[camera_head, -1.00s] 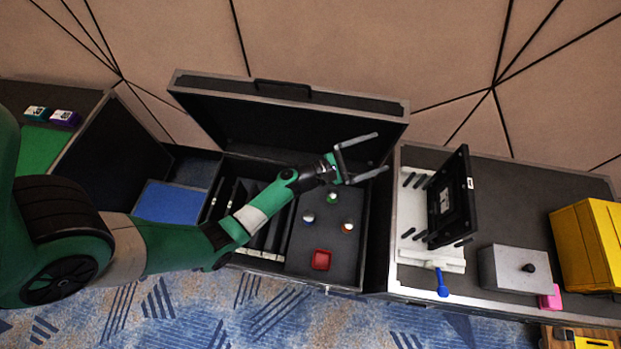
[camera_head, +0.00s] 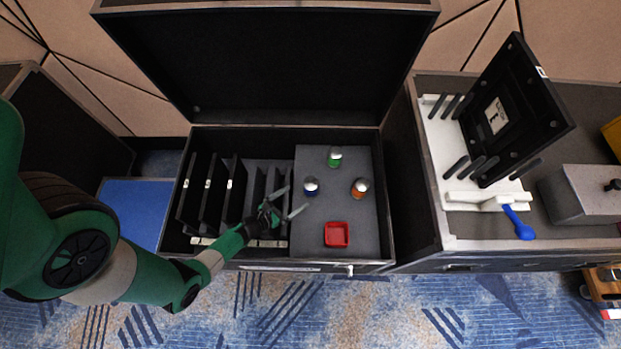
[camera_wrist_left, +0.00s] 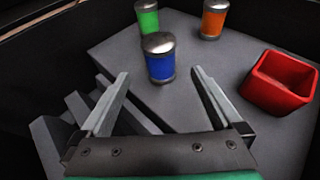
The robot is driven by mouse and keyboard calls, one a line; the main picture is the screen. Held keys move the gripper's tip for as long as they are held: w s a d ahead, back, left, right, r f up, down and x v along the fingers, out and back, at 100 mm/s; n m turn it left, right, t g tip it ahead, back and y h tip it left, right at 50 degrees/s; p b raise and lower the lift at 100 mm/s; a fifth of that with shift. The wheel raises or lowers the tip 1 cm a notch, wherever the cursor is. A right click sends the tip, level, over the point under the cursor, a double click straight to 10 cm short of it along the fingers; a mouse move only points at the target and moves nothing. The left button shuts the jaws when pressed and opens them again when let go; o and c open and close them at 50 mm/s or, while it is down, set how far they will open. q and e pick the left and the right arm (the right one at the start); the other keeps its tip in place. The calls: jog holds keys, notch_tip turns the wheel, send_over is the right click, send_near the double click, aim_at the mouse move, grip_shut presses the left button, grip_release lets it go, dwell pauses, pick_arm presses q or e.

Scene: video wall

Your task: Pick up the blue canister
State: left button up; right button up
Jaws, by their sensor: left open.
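The blue canister (camera_head: 311,187) with a silver lid stands upright on the grey platform (camera_head: 350,215) inside the open black case. It also shows in the left wrist view (camera_wrist_left: 160,66), straight ahead of and between the open fingers. My left gripper (camera_head: 297,203) is open and empty, just left of and nearer than the canister, with a gap between them. The left gripper's fingers show in the wrist view (camera_wrist_left: 160,88) too. My right gripper is not in view.
A green canister (camera_head: 335,157) and an orange canister (camera_head: 360,188) stand nearby on the platform. A red square tray (camera_head: 337,234) lies in front. Black upright panels (camera_head: 211,195) fill the case's left part. The raised lid (camera_head: 270,65) stands behind.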

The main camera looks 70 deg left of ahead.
aim_at(306, 191)
pick_arm(q)
jog(key=b+x, duration=0.1)
jog(key=x, duration=0.3)
jog(key=shift+w, duration=0.1)
jog(key=shift+w+a+f+b, duration=0.1)
jog(key=shift+w+f+b, duration=0.05)
jog(key=shift+b, duration=0.15)
jog(key=b+x, duration=0.2)
jog(key=x, duration=0.2)
jog(key=shift+w, duration=0.2)
jog(key=shift+w+a, duration=0.2)
jog(key=shift+w, duration=0.1)
jog(key=shift+s, duration=0.1)
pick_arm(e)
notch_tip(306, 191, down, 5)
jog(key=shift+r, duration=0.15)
pick_arm(q)
jog(key=shift+d, duration=0.1)
jog(key=shift+c, duration=0.7)
grip_shut()
